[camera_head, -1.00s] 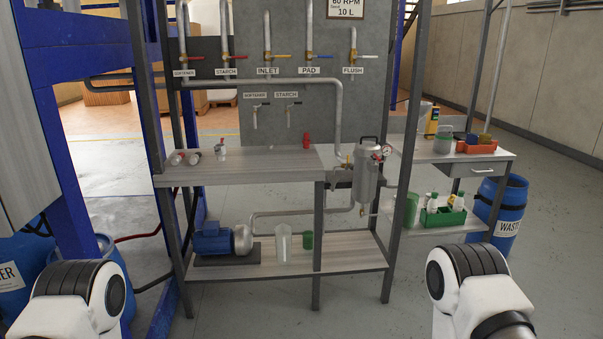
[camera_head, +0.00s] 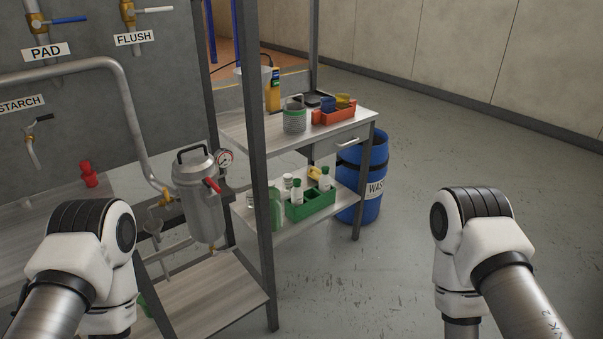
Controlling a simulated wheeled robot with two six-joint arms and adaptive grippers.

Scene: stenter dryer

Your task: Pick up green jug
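A green translucent jug (camera_head: 276,208) stands on the lower shelf of the side table, just right of a dark frame post that partly covers it. It is left of a green crate (camera_head: 311,210) holding bottles. Another bit of green (camera_head: 148,303) shows low on the bench's lower shelf, mostly hidden by my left arm. My two arms enter at the lower left and lower right, apart from the jug. Both grippers are out of the picture.
The side table's top (camera_head: 263,139) bears a grey-green container (camera_head: 294,118), a yellow bottle (camera_head: 272,95) and an orange tray (camera_head: 333,117). A blue waste drum (camera_head: 366,180) stands behind right. A metal filter vessel (camera_head: 201,200) is left of the post. Floor on the right is clear.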

